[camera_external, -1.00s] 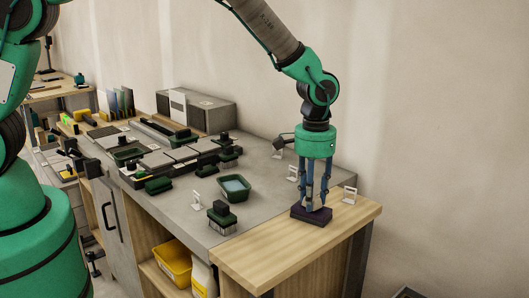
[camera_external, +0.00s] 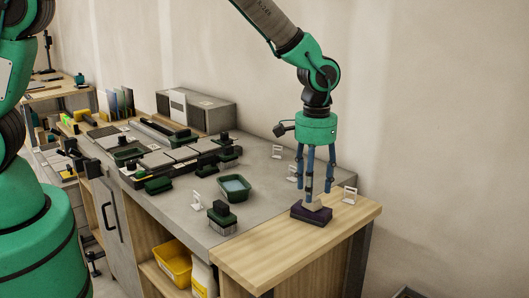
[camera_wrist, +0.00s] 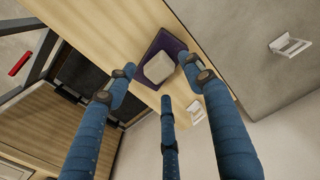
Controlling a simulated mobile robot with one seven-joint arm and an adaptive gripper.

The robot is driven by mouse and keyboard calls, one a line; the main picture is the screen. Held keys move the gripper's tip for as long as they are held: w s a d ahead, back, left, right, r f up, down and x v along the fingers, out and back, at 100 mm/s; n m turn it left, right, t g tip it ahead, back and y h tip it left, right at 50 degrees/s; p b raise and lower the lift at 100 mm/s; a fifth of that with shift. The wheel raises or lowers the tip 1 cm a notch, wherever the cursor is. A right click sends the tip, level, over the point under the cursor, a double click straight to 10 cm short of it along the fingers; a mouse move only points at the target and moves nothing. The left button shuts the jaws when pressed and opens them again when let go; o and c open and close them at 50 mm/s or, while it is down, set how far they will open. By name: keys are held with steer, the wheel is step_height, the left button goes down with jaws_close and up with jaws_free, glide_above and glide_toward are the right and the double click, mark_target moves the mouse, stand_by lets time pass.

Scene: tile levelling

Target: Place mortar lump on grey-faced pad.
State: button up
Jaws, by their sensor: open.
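The pale grey-beige mortar lump (camera_external: 313,205) sits on top of a dark purple pad (camera_external: 311,216) on the wooden end of the bench. In the wrist view the lump (camera_wrist: 159,67) lies on the purple pad (camera_wrist: 171,44), inside its edges. No grey face of the pad shows around the lump. My gripper (camera_external: 313,192) is open just above the lump, its blue fingers spread and pointing down. In the wrist view the gripper (camera_wrist: 159,77) has its fingers spread around the lump, apparently holding nothing.
A green tub (camera_external: 234,187) and a dark-handled brush (camera_external: 221,215) stand on the grey bench top to the left. The front of the wooden top (camera_external: 265,255) is clear.

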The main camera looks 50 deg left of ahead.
step_height(320, 180, up, 9)
steer(key=shift+f+p, duration=0.15)
steer(key=shift+p, duration=0.3)
stand_by(0.5)
steer(key=s+a+r+t, duration=0.1)
steer(key=s+a+r, duration=0.4)
steer(key=a+r, duration=0.5)
steer(key=s+a+r+t, duration=0.1)
steer(key=s+a+r, duration=0.6)
steer(key=r, duration=0.4)
steer(key=s+a+r+t, duration=0.1)
steer(key=s+a+r, duration=0.2)
steer(key=s+a, duration=0.4)
steer(key=s+a+r+t, duration=0.2)
steer(key=s+a, duration=0.5)
steer(key=s, duration=0.9)
steer(key=shift+a+r+t, duration=0.3)
steer(key=shift+a+r, duration=0.1)
